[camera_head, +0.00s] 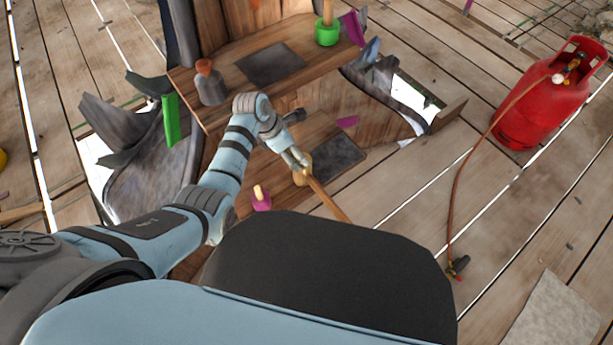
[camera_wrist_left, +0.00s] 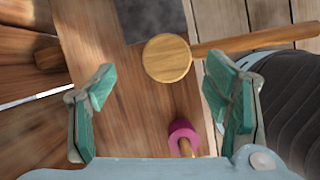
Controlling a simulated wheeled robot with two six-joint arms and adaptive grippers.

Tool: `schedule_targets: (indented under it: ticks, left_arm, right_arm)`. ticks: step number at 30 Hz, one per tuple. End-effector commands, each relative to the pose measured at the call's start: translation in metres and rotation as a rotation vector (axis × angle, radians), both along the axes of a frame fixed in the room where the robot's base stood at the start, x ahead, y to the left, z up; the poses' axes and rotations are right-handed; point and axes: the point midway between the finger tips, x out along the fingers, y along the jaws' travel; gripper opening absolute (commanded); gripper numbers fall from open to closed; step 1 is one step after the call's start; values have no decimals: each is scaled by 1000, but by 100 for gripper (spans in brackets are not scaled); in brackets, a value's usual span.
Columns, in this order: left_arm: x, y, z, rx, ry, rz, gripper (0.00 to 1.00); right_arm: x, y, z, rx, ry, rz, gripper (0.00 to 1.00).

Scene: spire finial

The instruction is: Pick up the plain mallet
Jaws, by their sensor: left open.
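The plain mallet has a round, light wooden head (camera_head: 302,176) and a long wooden handle (camera_head: 328,204) that runs toward the lower right in the head view. In the left wrist view its head (camera_wrist_left: 167,58) shows as a disc near the middle, and the handle goes off to the right. My left gripper (camera_head: 295,157) is at the head of the mallet. In the wrist view its green-padded fingers (camera_wrist_left: 160,82) are open, apart on either side of the head's line. I cannot tell the depth between fingers and head. My right gripper is not in view.
A magenta-headed tool (camera_head: 261,203) with a wooden handle stands near my left arm. A green-headed one (camera_head: 327,34) and a grey bottle (camera_head: 210,88) stand on the upper plank. A red gas cylinder (camera_head: 540,100) with a hose is right. Curled grey sheeting (camera_head: 140,165) is left.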

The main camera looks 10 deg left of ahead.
Motion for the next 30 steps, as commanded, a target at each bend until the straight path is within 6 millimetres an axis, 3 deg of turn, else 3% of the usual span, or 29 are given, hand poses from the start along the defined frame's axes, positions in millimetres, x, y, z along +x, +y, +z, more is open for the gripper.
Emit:
schedule_targets:
  ticks: [12,19,30]
  left_arm:
    - [7,-22,-68,-8,8,19,71]
    - [9,-24,-66,-6,6,19,71]
    - [9,-24,-65,-7,6,19,14]
  right_arm:
    - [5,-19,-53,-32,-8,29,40]
    - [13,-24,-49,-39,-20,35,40]
    - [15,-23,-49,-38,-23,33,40]
